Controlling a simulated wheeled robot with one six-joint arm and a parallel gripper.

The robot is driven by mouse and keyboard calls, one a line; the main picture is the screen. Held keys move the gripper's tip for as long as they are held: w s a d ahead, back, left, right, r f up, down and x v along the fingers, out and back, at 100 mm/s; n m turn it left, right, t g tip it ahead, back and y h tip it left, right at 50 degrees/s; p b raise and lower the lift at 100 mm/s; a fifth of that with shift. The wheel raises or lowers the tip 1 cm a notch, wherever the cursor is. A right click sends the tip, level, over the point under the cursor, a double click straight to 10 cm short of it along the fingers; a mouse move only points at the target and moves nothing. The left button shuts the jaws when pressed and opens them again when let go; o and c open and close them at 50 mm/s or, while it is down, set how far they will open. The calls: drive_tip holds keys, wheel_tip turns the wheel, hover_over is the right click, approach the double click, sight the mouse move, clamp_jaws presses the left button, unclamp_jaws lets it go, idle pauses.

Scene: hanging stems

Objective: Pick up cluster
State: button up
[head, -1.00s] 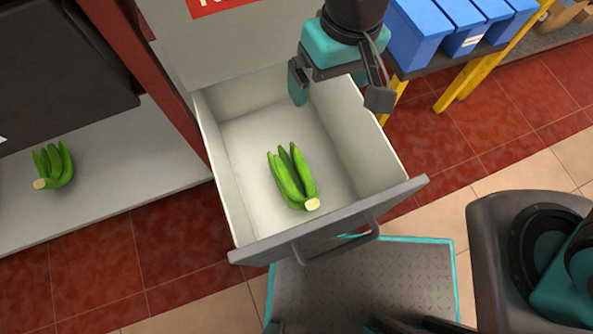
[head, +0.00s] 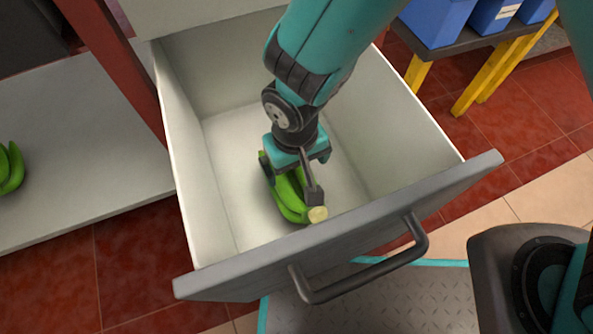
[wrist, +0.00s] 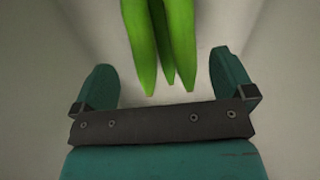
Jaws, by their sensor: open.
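A green banana cluster (head: 290,198) lies on the floor of an open white drawer (head: 222,190), its pale cut stem towards the drawer front. My gripper (head: 290,182) is down inside the drawer over the cluster, one finger on each side, and hides part of it. In the wrist view the banana tips (wrist: 165,60) reach in from the top between the two open fingers of my gripper (wrist: 163,85). There is clear space between the cluster and each finger. The stem end is out of the wrist view.
The grey drawer front (head: 350,225) with its handle (head: 365,275) and the drawer's side walls surround my gripper. A second green cluster (head: 10,168) lies on a white shelf (head: 75,150) at left. Blue bins (head: 435,20) stand on a yellow-legged table at upper right.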

wheel_tip(320, 180, down, 8)
drive_tip(key=b, duration=0.5)
drive_tip(key=shift+r+b, duration=0.15)
drive_tip(key=shift+b, duration=0.15)
drive_tip(key=shift+r, duration=0.15)
drive_tip(key=c, duration=1.1)
drive_tip(key=shift+r, duration=0.1)
wheel_tip(320, 180, up, 20)
drive_tip(key=p, duration=1.1)
drive_tip(key=shift+p, duration=0.4)
wheel_tip(320, 180, up, 17)
drive_tip(key=p, duration=1.7)
hover_over(295, 186)
drive_tip(key=shift+r, duration=0.15)
